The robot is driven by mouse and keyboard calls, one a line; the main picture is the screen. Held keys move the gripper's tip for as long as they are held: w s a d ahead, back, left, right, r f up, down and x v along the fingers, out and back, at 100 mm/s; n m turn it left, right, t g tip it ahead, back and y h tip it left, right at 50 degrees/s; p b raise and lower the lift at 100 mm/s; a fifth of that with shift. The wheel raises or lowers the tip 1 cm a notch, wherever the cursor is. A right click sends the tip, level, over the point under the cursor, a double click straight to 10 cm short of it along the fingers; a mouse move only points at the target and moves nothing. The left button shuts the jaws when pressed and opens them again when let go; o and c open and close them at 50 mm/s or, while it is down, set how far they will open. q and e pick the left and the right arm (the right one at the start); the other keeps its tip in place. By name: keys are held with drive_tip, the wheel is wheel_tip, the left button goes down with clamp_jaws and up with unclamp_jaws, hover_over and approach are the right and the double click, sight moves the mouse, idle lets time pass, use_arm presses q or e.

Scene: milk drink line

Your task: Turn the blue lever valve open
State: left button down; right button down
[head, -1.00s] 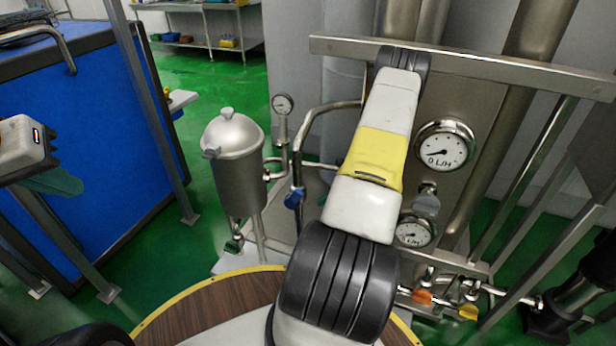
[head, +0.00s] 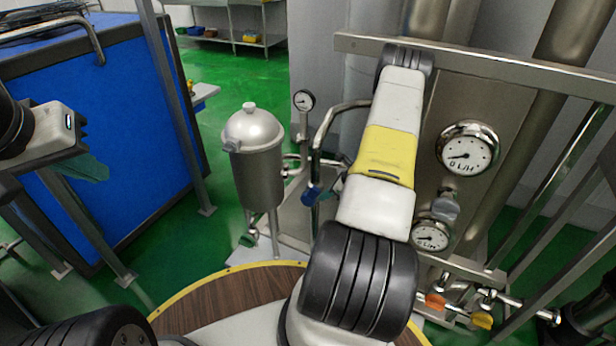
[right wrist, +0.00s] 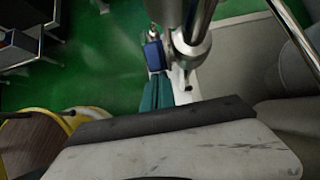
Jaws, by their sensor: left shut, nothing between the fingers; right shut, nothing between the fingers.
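The blue lever (head: 311,194) sits on the steel pipework between the lidded steel vessel and the gauge panel in the head view. In the right wrist view the blue lever (right wrist: 153,54) is just beyond the fingertips, beside a steel pipe. My right gripper (right wrist: 157,92) has teal fingers, closed together and empty, pointing at the lever. A small gap or light contact cannot be told apart. In the head view my right forearm hides most of that gripper. My left gripper (head: 88,168) is shut and empty at the far left, away from the valve.
A steel vessel (head: 253,160) stands left of the lever. A gauge panel (head: 490,110) with round dials is right of my arm. Orange (head: 435,300) and yellow (head: 482,320) handles sit low right. A blue cabinet (head: 110,130) stands left; green floor lies between.

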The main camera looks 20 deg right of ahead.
sight(315, 187)
drive_tip(key=shift+w+a+r+g+h, duration=0.7)
drive_tip(key=shift+w+r+g+h, duration=0.1)
drive_tip(key=shift+w+r+g, duration=0.15)
drive_tip(key=shift+w+a+r, duration=0.45)
drive_tip(key=shift+a, duration=0.1)
